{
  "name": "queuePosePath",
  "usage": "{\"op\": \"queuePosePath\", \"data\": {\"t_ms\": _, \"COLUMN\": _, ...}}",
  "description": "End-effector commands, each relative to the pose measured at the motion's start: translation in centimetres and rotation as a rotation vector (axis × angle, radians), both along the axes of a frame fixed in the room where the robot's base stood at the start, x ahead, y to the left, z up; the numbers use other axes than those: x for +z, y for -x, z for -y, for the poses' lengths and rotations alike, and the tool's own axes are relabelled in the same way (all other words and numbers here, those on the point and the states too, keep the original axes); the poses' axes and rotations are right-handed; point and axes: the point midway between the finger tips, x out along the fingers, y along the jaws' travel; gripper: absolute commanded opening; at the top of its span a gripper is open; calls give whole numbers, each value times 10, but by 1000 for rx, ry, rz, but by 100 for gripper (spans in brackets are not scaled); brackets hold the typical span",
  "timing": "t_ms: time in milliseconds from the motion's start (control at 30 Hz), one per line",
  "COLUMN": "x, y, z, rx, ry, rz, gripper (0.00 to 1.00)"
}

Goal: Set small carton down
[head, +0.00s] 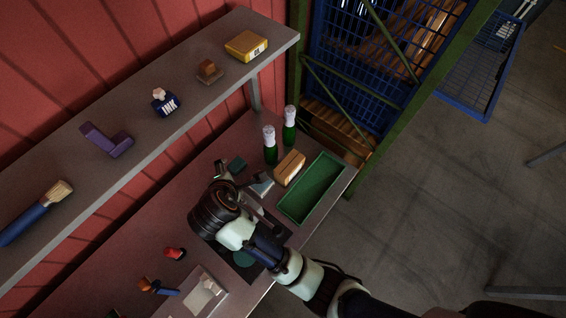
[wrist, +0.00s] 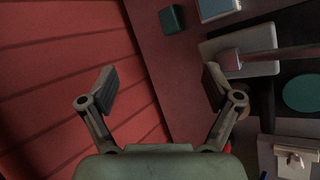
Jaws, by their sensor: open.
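A tan, box-shaped carton (head: 290,167) lies on the workbench beside the green tray, in the head view; I take it to be the small carton, though its label is not readable. My gripper (head: 224,174) is over the bench to the left of it, partly hidden by my wrist. In the wrist view my gripper (wrist: 158,88) is open, its two fingers wide apart with nothing between them. Beyond them are the red wall and the bench's edge.
The green tray (head: 312,188) looks empty. Two green bottles (head: 270,145) (head: 289,126) stand behind the carton. A teal block (wrist: 171,18) and a grey plate (wrist: 240,46) are on the bench. The shelf (head: 140,150) above holds a yellow box (head: 246,46) and other items.

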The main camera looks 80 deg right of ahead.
Motion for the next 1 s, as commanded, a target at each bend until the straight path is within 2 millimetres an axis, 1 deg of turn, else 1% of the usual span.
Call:
{"op": "queuePosePath", "data": {"t_ms": 33, "x": -7, "y": 24, "z": 32, "rx": 15, "ry": 35, "rz": -187, "gripper": 90}}
{"op": "queuePosePath", "data": {"t_ms": 100, "x": -18, "y": 57, "z": 65, "rx": 61, "ry": 52, "rz": -442, "gripper": 90}}
{"op": "queuePosePath", "data": {"t_ms": 200, "x": -27, "y": 93, "z": 92, "rx": 119, "ry": 32, "rz": -694, "gripper": 90}}
{"op": "queuePosePath", "data": {"t_ms": 300, "x": -31, "y": 109, "z": 103, "rx": 151, "ry": 10, "rz": -810, "gripper": 90}}
{"op": "queuePosePath", "data": {"t_ms": 467, "x": -36, "y": 112, "z": 104, "rx": 162, "ry": 6, "rz": -833, "gripper": 90}}
{"op": "queuePosePath", "data": {"t_ms": 567, "x": -52, "y": 112, "z": 103, "rx": 164, "ry": 5, "rz": -833, "gripper": 90}}
{"op": "queuePosePath", "data": {"t_ms": 700, "x": -88, "y": 112, "z": 103, "rx": 164, "ry": 5, "rz": -834, "gripper": 90}}
{"op": "queuePosePath", "data": {"t_ms": 800, "x": -108, "y": 111, "z": 103, "rx": 164, "ry": 8, "rz": -832, "gripper": 90}}
{"op": "queuePosePath", "data": {"t_ms": 867, "x": -117, "y": 112, "z": 103, "rx": 163, "ry": 8, "rz": -829, "gripper": 90}}
{"op": "queuePosePath", "data": {"t_ms": 900, "x": -118, "y": 113, "z": 108, "rx": 162, "ry": 8, "rz": -829, "gripper": 90}}
{"op": "queuePosePath", "data": {"t_ms": 1000, "x": -121, "y": 115, "z": 111, "rx": 162, "ry": 9, "rz": -827, "gripper": 90}}
